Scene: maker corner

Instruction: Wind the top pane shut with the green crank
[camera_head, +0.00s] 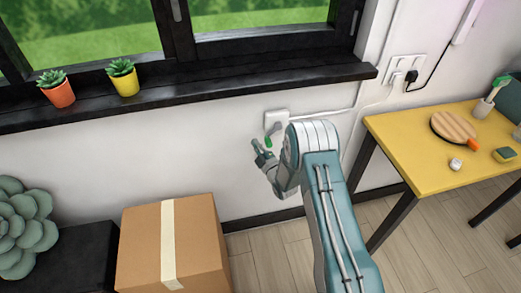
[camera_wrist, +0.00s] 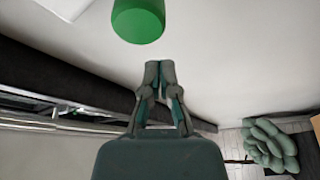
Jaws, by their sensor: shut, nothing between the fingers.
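The green crank (camera_head: 268,141) hangs below a white wall box (camera_head: 277,117) under the window sill. In the wrist view its green knob (camera_wrist: 138,20) shows large at the top. My gripper (camera_head: 258,147) is near the wall, just beside and slightly below the knob. In the wrist view my gripper's fingertips (camera_wrist: 160,68) are together, empty, with a gap between them and the knob. Only the lower part of the dark-framed window (camera_head: 265,42) shows, so I cannot tell how far the top pane stands open.
Two potted succulents, orange (camera_head: 60,94) and yellow (camera_head: 124,82), stand on the dark sill (camera_head: 200,92). A cardboard box (camera_head: 200,235) is below left. A yellow table (camera_head: 405,145) with several small items is at the right. Cables run along the wall to sockets (camera_head: 405,64).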

